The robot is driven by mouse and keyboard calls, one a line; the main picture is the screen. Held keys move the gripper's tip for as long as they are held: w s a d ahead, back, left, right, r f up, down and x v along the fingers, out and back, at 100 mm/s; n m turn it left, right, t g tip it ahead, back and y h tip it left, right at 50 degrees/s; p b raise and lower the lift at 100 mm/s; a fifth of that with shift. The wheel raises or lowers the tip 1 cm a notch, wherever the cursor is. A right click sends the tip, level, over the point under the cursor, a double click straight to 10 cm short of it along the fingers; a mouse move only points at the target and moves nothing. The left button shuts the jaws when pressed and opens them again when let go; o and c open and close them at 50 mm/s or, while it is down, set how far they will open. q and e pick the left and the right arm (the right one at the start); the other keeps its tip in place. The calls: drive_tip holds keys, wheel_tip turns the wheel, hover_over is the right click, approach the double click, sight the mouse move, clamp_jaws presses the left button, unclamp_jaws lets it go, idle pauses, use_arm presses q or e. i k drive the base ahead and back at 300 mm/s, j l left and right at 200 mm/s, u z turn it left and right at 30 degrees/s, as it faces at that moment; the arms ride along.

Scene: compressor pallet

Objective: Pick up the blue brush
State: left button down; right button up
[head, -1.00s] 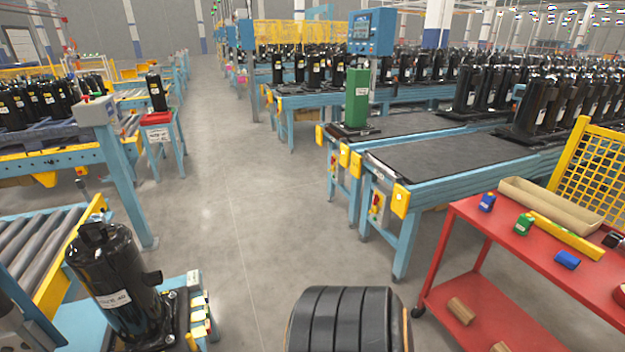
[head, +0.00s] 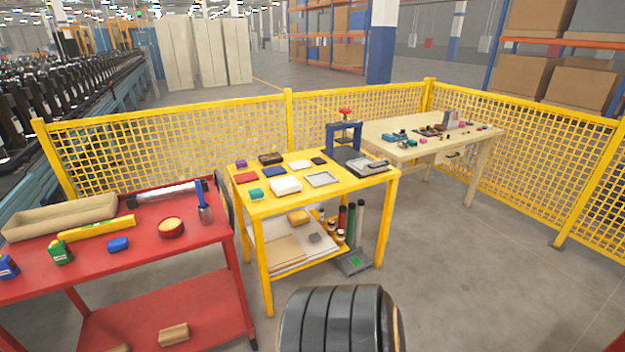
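A blue-handled tool that looks like the brush (head: 200,193) stands at the right end of the red cart's top (head: 75,265). Its blue handle points up and its greyish lower end is at the cart top; the bristles are too small to make out. Neither of my grippers is in view.
Yellow mesh fencing (head: 165,142) runs behind. Floor at right is clear.

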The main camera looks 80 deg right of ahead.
sight(197, 182)
drive_tip(key=z, duration=1.65)
drive_tip(key=i+j, duration=0.1)
drive_tip(key=i, duration=0.15)
